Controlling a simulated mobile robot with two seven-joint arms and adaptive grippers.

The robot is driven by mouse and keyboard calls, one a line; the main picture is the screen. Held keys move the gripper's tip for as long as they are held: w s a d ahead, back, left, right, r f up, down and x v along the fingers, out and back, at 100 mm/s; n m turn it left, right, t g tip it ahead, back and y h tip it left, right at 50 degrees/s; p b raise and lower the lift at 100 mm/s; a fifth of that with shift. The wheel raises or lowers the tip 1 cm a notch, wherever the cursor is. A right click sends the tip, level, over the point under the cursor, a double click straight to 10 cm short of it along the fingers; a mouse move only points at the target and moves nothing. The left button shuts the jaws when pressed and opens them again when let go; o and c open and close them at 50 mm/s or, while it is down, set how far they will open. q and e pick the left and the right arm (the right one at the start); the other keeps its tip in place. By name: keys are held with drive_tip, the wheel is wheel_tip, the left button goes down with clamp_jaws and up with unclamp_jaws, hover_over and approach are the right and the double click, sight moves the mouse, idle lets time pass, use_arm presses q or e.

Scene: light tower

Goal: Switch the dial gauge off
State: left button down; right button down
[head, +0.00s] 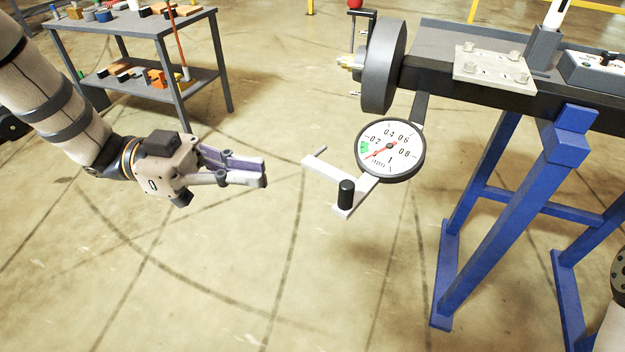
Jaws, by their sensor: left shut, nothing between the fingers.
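The dial gauge (390,148) has a round white face, a dark rim and a red needle. It hangs at the left end of a dark beam, below a dark grey disc. A white bracket (325,171) with a black cylindrical knob (346,194) extends from its lower left. The needle points to the lower left, near a green patch on the scale. My left gripper (264,176) is shut and empty, left of the bracket and apart from it, with its fingers pointing right. My right gripper is not in view.
A dark grey disc (384,65) stands upright at the beam's end (440,77). Blue legs (482,215) support the beam on the right. A grey shelf table (125,24) with several small parts stands at the back left. The floor between is clear.

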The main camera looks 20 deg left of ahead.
use_arm(q)
drive_tip(key=w+d, duration=0.1)
drive_tip(key=d, duration=0.8)
drive_tip(key=shift+w, duration=0.25)
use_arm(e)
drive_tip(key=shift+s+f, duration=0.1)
